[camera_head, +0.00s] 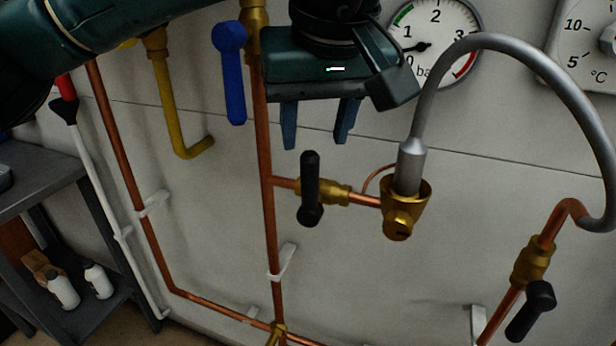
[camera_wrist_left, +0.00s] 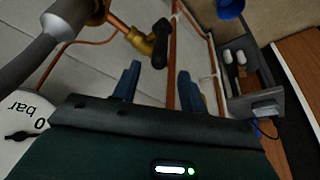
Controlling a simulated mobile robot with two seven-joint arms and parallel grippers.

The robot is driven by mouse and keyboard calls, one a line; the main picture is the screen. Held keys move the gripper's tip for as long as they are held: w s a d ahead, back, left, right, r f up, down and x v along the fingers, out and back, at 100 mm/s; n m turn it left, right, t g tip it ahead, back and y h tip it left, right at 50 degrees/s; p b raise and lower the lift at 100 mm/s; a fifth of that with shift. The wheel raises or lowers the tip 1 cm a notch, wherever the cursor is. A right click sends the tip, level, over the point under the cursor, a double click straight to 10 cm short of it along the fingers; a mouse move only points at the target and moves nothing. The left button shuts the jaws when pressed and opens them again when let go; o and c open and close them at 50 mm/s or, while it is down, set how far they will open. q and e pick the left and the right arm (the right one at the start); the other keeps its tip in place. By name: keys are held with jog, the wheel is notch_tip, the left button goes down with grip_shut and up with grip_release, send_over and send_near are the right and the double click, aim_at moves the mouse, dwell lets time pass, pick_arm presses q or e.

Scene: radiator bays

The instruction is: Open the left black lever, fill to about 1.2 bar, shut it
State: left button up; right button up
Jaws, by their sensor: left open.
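The left black lever (camera_head: 310,188) stands upright, crosswise to its short horizontal copper pipe with a brass valve. It also shows in the left wrist view (camera_wrist_left: 160,42). My left gripper (camera_head: 316,142) is open and empty, just above the lever and apart from it. Its blue fingers also show in the left wrist view (camera_wrist_left: 155,88). The pressure gauge (camera_head: 455,30) is partly hidden by my gripper; its needle seems to sit between 0 and 1, and I cannot read it exactly. My right gripper is not in view.
A grey hose (camera_head: 480,42) arches from the brass fitting (camera_head: 405,215) to the right pipe, with a second black lever (camera_head: 532,310). A dark shelf (camera_head: 50,195) stands at left.

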aim_at(308, 178)
pick_arm(q)
jog(key=x, duration=1)
jog(key=shift+b, duration=0.35)
grip_shut()
